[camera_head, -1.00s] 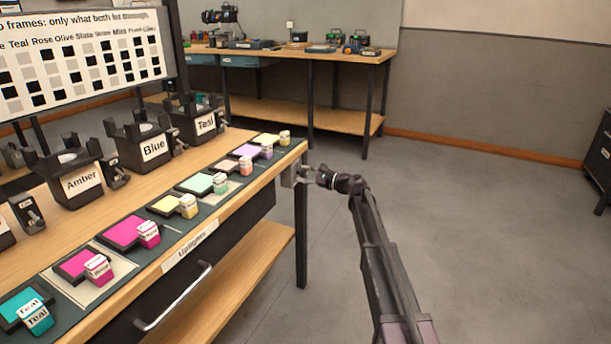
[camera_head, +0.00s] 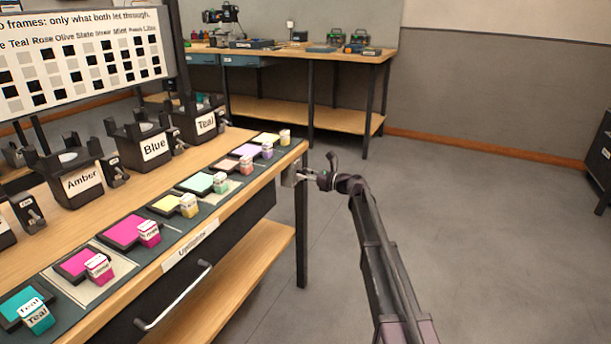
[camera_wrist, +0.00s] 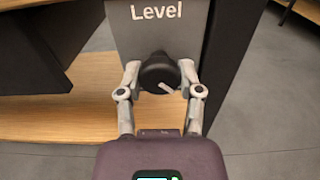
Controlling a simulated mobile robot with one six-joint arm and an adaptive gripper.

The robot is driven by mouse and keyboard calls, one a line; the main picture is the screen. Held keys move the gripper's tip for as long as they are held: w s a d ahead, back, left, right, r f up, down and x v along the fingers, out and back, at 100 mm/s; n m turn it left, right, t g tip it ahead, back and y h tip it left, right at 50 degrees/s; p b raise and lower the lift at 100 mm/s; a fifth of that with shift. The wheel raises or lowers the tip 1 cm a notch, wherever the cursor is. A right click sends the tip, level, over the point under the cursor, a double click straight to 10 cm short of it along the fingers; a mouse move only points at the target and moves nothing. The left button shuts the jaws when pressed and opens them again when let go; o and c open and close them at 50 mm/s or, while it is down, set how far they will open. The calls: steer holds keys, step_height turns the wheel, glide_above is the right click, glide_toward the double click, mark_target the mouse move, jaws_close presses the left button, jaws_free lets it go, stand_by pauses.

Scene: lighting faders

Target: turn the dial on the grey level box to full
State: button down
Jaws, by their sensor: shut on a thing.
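The grey level box (camera_wrist: 158,32), marked "Level", fills the upper middle of the wrist view. In the head view the grey level box (camera_head: 289,174) is at the right end of the bench. Its black round dial (camera_wrist: 157,73) carries a white pointer line, which slants down to the right in the wrist view. My gripper (camera_wrist: 159,78) is shut on the dial, one finger on each side of it. In the head view my gripper (camera_head: 309,174) reaches the box from the right, and the dial is too small to make out.
The bench (camera_head: 228,226) has a drawer with a handle and a lower shelf left of my arm. Coloured filter pieces and lamps labelled Amber, Blue and Teal stand on top. Another workbench (camera_head: 300,53) is at the back.

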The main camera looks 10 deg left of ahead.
steer(key=shift+s+a, duration=0.15)
steer(key=shift+a, duration=0.05)
steer(key=shift+c, duration=1.3)
jaws_free()
steer(key=shift+d, duration=0.1)
steer(key=shift+d, duration=0.15)
steer(key=v, duration=1.1)
steer(key=shift+d, duration=0.35)
steer(key=shift+s, duration=0.1)
